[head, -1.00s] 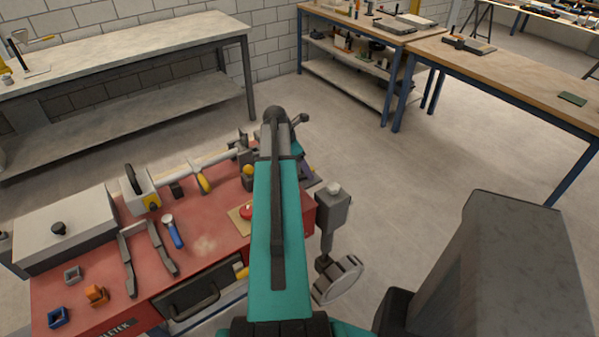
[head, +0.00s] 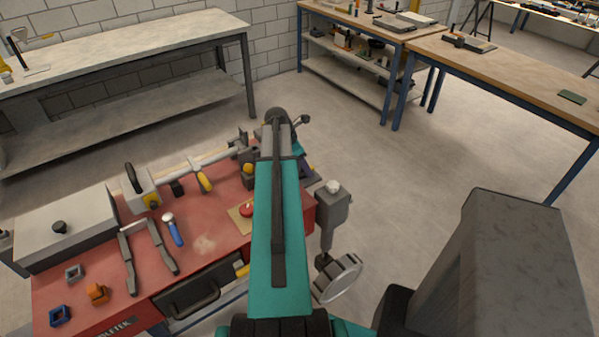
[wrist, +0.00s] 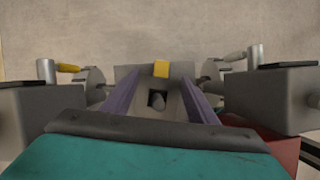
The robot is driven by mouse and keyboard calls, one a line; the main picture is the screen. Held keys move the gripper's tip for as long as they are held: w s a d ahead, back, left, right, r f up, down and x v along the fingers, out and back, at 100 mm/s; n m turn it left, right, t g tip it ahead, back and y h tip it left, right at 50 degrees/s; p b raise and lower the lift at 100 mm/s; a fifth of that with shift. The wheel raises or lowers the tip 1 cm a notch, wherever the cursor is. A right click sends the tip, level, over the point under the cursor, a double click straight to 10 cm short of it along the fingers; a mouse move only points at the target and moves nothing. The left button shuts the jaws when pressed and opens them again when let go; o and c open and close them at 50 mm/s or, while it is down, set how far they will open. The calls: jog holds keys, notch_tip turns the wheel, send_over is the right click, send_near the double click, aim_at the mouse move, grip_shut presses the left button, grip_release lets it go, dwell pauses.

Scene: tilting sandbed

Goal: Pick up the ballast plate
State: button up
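I cannot single out the ballast plate for certain in either view. In the head view my teal arm reaches forward over the right end of a red-topped bench (head: 205,245), and its far end hides my gripper's fingertips. In the wrist view a grey block with a yellow top (wrist: 160,70) stands in the middle, between two purple-grey sloping bars. Larger grey blocks stand left (wrist: 40,115) and right (wrist: 272,98). Nothing is clearly seen held, and the finger gap cannot be made out.
The red bench holds a grey lidded box (head: 62,228), a blue-handled tool (head: 172,230), an orange block (head: 96,292) and a red round button (head: 247,209). A grey workbench (head: 120,45) stands behind left; a wooden bench (head: 510,80) stands right. Open floor lies between.

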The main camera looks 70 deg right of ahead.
jog(key=shift+r, duration=0.1)
jog(key=shift+c, duration=0.4)
notch_tip(320, 180, up, 12)
jog(key=b, duration=0.3)
jog(key=s+d+b, duration=0.3)
jog(key=s+d, duration=0.7)
jog(key=d, duration=0.5)
jog(key=shift+w+d+r, duration=0.1)
dwell(0.5)
notch_tip(320, 180, up, 8)
jog(key=p, duration=0.6)
dwell(1.5)
jog(key=shift+w, duration=0.1)
dwell(0.4)
